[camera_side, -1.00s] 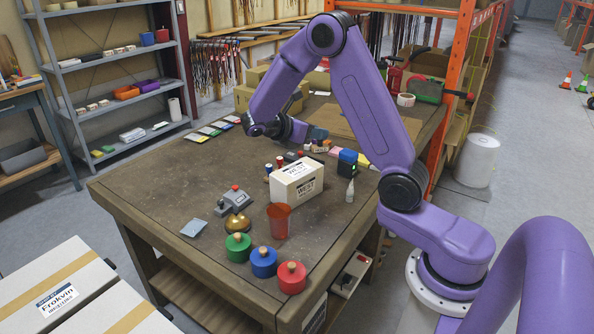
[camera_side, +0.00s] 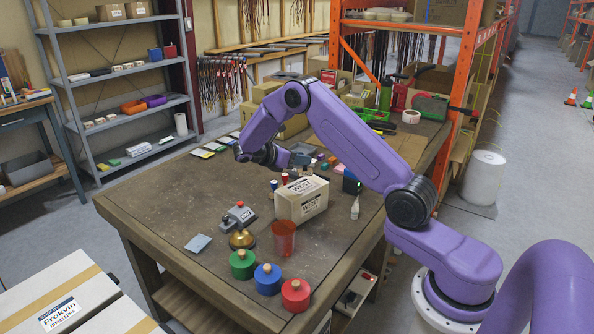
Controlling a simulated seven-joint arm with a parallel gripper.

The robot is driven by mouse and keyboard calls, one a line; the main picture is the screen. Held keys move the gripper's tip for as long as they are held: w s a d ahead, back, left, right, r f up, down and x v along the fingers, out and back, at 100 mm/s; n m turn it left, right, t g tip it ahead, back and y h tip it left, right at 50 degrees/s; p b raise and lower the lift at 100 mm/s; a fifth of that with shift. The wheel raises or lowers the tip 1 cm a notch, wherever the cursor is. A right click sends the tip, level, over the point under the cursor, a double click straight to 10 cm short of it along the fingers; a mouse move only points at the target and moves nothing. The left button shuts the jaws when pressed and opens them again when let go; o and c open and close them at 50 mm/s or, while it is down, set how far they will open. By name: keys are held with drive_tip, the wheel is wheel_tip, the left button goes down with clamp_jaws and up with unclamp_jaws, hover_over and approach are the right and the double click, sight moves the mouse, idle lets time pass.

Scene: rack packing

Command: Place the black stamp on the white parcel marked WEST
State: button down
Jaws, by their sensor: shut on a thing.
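The white parcel (camera_side: 301,201) marked WEST stands near the middle of the workbench, its printed label facing the camera. My gripper (camera_side: 272,158) is over the bench, behind and left of the parcel and apart from it. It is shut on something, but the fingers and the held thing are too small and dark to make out. I cannot pick out a black stamp with certainty. Three round pieces with wooden knobs stand at the front of the bench: green (camera_side: 242,265), blue (camera_side: 267,280) and red (camera_side: 295,296).
An orange cup (camera_side: 284,239), a brass bell (camera_side: 242,239) and a grey device (camera_side: 238,216) stand in front of the parcel. A white bottle (camera_side: 355,208) and a dark blue box (camera_side: 351,182) are to its right.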

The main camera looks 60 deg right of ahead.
sight(299, 170)
drive_tip(key=shift+w+d+f, duration=0.3)
drive_tip(key=shift+w+f, duration=0.2)
drive_tip(key=shift+f, duration=0.2)
drive_tip(key=shift+w+f, duration=0.15)
drive_tip(key=shift+f, duration=1.5)
drive_tip(key=shift+f, duration=0.1)
drive_tip(key=c, duration=0.8)
unclamp_jaws()
drive_tip(key=shift+c, duration=0.2)
